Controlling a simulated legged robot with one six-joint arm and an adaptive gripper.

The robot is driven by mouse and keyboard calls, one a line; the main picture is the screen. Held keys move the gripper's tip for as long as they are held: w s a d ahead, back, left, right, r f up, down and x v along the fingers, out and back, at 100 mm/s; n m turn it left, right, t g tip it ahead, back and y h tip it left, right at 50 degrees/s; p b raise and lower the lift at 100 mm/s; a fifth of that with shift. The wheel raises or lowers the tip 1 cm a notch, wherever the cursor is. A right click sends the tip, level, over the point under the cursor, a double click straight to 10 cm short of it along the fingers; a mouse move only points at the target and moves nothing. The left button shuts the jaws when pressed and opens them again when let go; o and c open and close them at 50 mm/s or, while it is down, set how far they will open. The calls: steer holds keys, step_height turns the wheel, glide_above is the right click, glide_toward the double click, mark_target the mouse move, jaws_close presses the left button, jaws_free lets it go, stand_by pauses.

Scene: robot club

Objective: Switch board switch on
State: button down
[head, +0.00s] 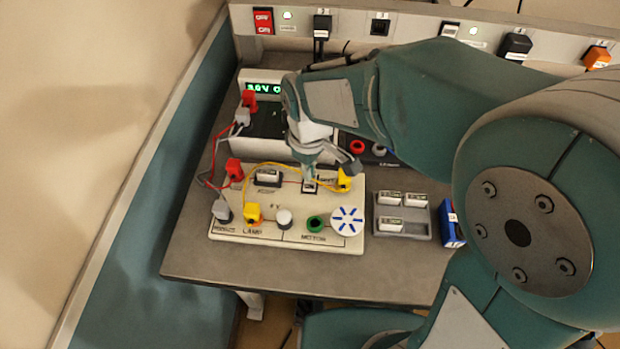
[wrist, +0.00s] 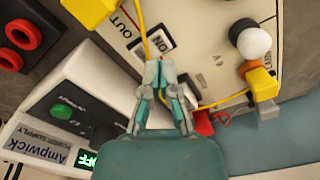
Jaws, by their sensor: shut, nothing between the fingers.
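The cream circuit board (head: 290,243) lies on the bench, with LAMP and MOTOR labels. Its small black-and-white switch (head: 310,187) is near the back edge, right of the middle. In the wrist view the switch (wrist: 160,42) shows a white face with ON printed on it. My gripper (head: 309,176) points down just at the switch, hiding part of it in the head view. In the wrist view its fingertips (wrist: 158,68) are together, empty, right beside the switch. I cannot tell whether they touch it or which way it is tipped. The lamp (head: 284,219) looks white.
A power supply (head: 262,122) with a green display stands behind the board. Yellow plugs (head: 252,212) and a red plug (head: 234,170) with wires sit on the board, and a yellow wire runs close to my fingers. A grey tray (head: 402,227) lies to the right.

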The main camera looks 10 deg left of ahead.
mark_target(310, 186)
steer(key=shift+r, duration=1.75)
steer(key=shift+d, duration=0.1)
steer(key=s+d+r+m+t, duration=0.2)
steer(key=s+d+r+m, duration=0.1)
steer(key=d, duration=0.3)
steer(key=s+d+r+m+t, duration=0.1)
steer(key=s+d+r+m, duration=0.1)
steer(key=s+d+m, duration=0.2)
steer(key=s+d+r+m+t, duration=0.2)
steer(key=d+m, duration=0.3)
steer(key=d, duration=0.5)
steer(key=shift+s+r+t, duration=0.3)
steer(key=shift+s+r, duration=0.45)
steer(key=shift+r, duration=0.05)
